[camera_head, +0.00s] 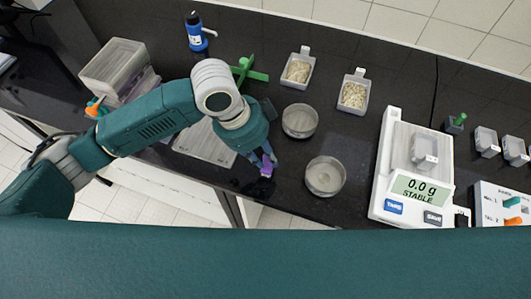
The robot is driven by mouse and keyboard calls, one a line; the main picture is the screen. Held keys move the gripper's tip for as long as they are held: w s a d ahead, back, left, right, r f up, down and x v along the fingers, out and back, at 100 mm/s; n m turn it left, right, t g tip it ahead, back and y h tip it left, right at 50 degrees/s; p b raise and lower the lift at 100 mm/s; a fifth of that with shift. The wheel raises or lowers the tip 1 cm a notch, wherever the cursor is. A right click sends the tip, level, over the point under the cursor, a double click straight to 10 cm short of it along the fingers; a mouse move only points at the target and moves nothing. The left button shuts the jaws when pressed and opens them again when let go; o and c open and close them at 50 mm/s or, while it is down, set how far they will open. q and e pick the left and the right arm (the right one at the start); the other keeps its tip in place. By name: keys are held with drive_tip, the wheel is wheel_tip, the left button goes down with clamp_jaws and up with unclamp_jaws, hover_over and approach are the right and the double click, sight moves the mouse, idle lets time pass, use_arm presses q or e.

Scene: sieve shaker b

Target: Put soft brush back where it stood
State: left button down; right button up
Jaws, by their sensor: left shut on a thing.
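My left gripper (262,180) reaches down over the front part of the dark bench, left of two round metal sieve pans. It is shut on a small purple thing (268,165), which could be the soft brush's handle. Most of the held thing is hidden by the fingers, so I cannot tell its full shape. A green cross-shaped stand (247,72) is on the bench behind the gripper, with nothing clearly in it. My right gripper is not in view.
Round pans (299,121) (325,176) stand right of the gripper. Two sample trays (298,69) (354,94) are behind them. A balance (390,160) reading 0.0 g is at right. A blue bottle (195,32) and clear bin (113,66) are at back left. The bench's front edge is close.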

use_arm(q)
drive_tip(key=c, duration=1.7)
unclamp_jaws()
drive_tip(key=shift+o, duration=1.1)
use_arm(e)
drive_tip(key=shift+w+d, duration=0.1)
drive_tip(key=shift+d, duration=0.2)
use_arm(q)
drive_tip(key=b+v, duration=0.1)
drive_tip(key=v, duration=1.1)
drive_tip(key=shift+b, duration=0.3)
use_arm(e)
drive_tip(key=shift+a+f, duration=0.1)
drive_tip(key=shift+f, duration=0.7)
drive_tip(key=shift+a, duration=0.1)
